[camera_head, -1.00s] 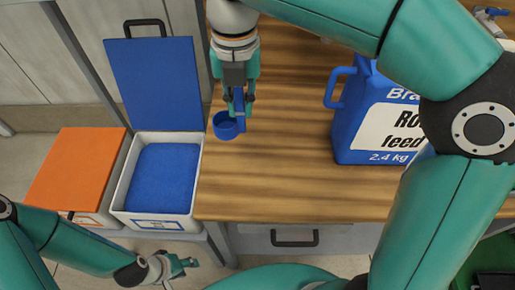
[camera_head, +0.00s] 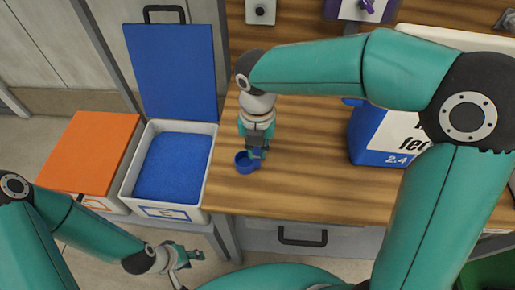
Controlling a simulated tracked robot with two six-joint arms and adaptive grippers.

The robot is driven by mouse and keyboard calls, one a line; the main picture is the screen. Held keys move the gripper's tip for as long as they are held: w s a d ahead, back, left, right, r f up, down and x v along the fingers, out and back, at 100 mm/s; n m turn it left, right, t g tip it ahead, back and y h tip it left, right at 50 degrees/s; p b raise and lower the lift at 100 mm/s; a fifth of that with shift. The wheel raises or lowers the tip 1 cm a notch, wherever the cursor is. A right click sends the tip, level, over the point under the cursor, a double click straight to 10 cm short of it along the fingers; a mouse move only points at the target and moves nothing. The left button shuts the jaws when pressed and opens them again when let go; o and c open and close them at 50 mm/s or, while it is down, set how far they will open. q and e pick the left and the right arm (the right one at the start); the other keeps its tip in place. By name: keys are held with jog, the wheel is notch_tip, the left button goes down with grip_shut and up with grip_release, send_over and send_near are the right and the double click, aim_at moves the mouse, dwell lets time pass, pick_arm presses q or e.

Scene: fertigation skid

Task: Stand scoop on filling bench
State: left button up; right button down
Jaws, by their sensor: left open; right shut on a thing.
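A small blue scoop (camera_head: 245,163) is at the left part of the wooden filling bench (camera_head: 300,190), its round cup facing up. My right gripper (camera_head: 257,153) is shut on the scoop from above; its fingers partly hide the handle. The cup looks upright at the bench top, but I cannot tell whether it touches the wood. My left gripper (camera_head: 190,257) is open and empty at the lower left, in front of the bins and below the bench edge.
An open white bin of blue granules (camera_head: 174,168) with its blue lid (camera_head: 172,70) raised stands left of the bench. An orange-lidded bin (camera_head: 90,150) is beside it. A blue feed container (camera_head: 385,135) stands on the bench at right, partly hidden by my arm. Bare wood lies between.

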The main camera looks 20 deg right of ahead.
jog(key=shift+f, duration=0.25)
jog(key=c, duration=1.1)
grip_release()
jog(key=shift+c, duration=0.2)
notch_tip(320, 180, up, 12)
jog(key=shift+r+p, duration=0.1)
jog(key=shift+p, duration=0.35)
